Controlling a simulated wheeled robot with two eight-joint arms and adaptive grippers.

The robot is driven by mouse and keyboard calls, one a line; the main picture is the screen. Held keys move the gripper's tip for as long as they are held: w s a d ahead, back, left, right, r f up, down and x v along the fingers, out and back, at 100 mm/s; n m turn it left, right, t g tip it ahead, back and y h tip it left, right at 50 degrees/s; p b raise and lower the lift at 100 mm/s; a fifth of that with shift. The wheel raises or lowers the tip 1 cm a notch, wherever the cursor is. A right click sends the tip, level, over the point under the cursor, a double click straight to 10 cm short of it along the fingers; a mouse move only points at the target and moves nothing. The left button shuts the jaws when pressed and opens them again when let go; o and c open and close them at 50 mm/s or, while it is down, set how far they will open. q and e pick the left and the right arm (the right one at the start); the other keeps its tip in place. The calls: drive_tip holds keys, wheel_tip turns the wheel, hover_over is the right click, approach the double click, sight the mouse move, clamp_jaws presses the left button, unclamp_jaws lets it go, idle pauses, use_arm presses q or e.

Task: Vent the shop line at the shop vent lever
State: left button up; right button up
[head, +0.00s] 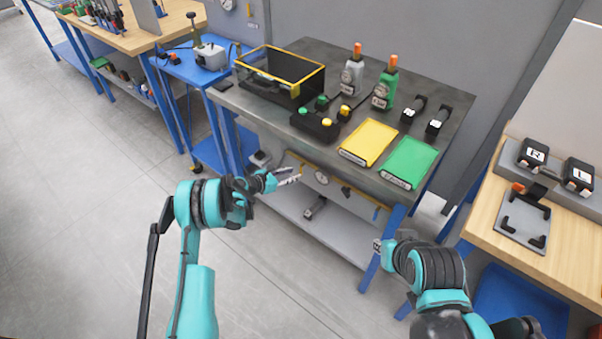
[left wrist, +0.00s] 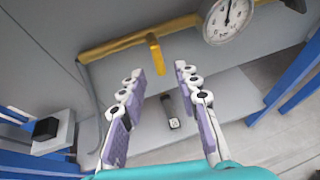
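A yellow lever (left wrist: 157,54) hangs from a yellow pipe (left wrist: 120,42) under the workbench, left of a round gauge (left wrist: 229,20); I see no label naming it. The gauge shows in the head view (head: 322,177) too, just right of my left gripper. My left gripper (head: 297,178) is in front of the pipe; in the left wrist view its fingers (left wrist: 160,76) are spread apart, with the lever beyond them, between the tips. Nothing is between the fingers. My right gripper (head: 379,245) is low by the bench's front right leg; its fingers are mostly hidden.
The steel bench (head: 225,98) carries a yellow-rimmed black bin (head: 285,93), button boxes, yellow and green trays and two handled units. A small dark device (head: 315,208) lies on the lower shelf (head: 345,235). A blue cart (head: 178,63) stands left, a wooden table (head: 475,225) right. Floor at left is clear.

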sight(301, 172)
use_arm(q)
drive_tip(key=b+x, duration=0.1)
drive_tip(key=x, duration=0.4)
drive_tip(key=shift+w+d+f+b, duration=0.2)
drive_tip(key=shift+w+b, duration=0.1)
drive_tip(key=shift+b, duration=0.05)
clamp_jaws()
